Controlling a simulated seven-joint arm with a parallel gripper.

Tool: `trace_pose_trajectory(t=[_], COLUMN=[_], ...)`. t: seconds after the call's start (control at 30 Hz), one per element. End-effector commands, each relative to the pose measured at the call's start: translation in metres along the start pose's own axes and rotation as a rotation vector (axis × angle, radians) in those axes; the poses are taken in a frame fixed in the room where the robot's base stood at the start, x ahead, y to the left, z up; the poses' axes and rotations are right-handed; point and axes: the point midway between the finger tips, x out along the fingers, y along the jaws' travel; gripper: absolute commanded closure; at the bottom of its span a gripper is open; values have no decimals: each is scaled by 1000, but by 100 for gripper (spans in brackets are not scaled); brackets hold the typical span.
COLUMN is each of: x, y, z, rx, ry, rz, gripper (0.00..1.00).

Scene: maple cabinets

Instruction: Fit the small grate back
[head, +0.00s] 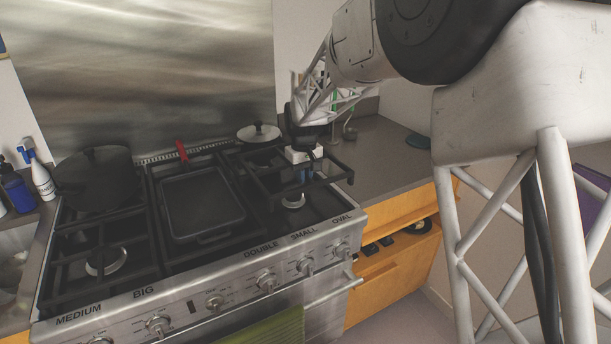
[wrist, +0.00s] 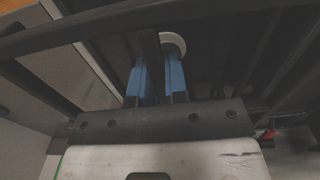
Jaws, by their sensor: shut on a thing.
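The small grate (head: 340,167) is a black frame of bars over the right front part of the stove. My gripper (head: 303,175) points down at it from above. In the wrist view, the blue fingers of my gripper (wrist: 157,84) are shut on a black bar of the grate (wrist: 150,48). The grate looks raised above the stove top, with its right corner out near the stove's right edge. A pale round burner (head: 294,202) shows beneath it, above the SMALL label. Its ring also shows in the wrist view (wrist: 175,41). The grate's back part is partly hidden.
A rectangular black pan (head: 203,205) with a red handle piece sits mid-stove, left of the grate. A dark lidded pot (head: 95,180) stands at the left, and a light lid (head: 259,133) lies behind. The grey counter (head: 390,160) at the right is mostly clear.

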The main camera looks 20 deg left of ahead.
Motion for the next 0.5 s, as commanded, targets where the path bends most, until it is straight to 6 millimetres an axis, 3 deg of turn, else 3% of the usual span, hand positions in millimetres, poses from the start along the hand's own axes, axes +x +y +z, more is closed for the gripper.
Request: trace_pose_trajectory(t=[0.5], x=[6], y=[0], z=[0], rx=[0], ry=[3], rz=[1], gripper=[100])
